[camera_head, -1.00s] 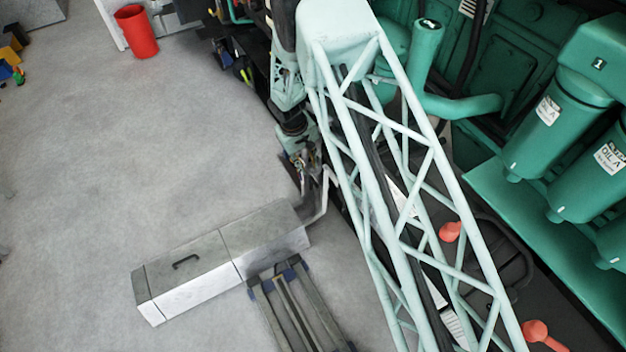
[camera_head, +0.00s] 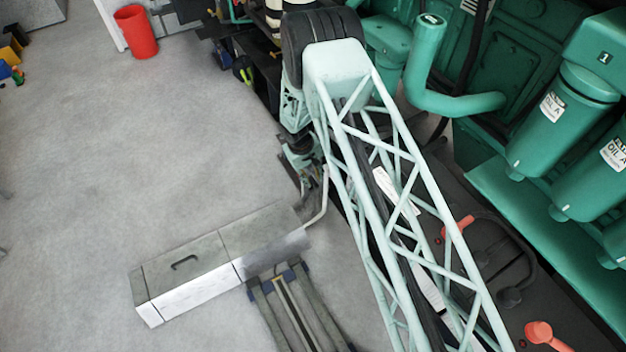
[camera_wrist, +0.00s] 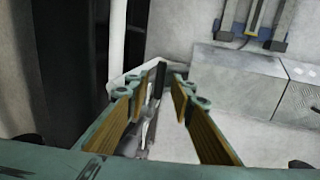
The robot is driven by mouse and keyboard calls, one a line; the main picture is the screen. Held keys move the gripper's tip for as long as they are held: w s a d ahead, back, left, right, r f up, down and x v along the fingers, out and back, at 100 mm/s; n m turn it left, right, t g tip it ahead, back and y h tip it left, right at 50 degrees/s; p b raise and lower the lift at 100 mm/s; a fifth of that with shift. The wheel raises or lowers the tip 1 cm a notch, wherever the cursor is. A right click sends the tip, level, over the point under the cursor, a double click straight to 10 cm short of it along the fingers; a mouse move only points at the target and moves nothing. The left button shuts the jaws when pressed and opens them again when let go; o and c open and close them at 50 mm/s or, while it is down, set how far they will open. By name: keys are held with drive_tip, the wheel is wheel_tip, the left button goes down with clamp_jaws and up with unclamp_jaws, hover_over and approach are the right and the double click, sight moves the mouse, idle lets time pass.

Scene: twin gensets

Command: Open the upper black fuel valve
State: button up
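In the wrist view, my gripper (camera_wrist: 156,88) is open, with its two tan-padded fingers spread apart. A narrow black lever-like piece (camera_wrist: 160,76), which looks like the black fuel valve handle, shows between and just beyond the fingertips. Grey metal parts (camera_wrist: 148,118) lie below it between the fingers. I cannot tell whether either finger touches the black piece. In the head view, my gripper (camera_head: 303,165) is small and partly hidden near a pale bent pipe (camera_head: 322,205). The valve handle cannot be made out there.
A pale vertical pipe (camera_wrist: 117,40) and a dark panel (camera_wrist: 70,60) stand close on the left in the wrist view. A grey metal box (camera_head: 190,270) lies on the floor. Green engine filters (camera_head: 560,110) and red handles (camera_head: 540,332) are at right. Floor at left is open.

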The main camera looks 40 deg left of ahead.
drive_tip(key=shift+f, duration=0.3)
drive_tip(key=shift+c, duration=0.7)
clamp_jaws()
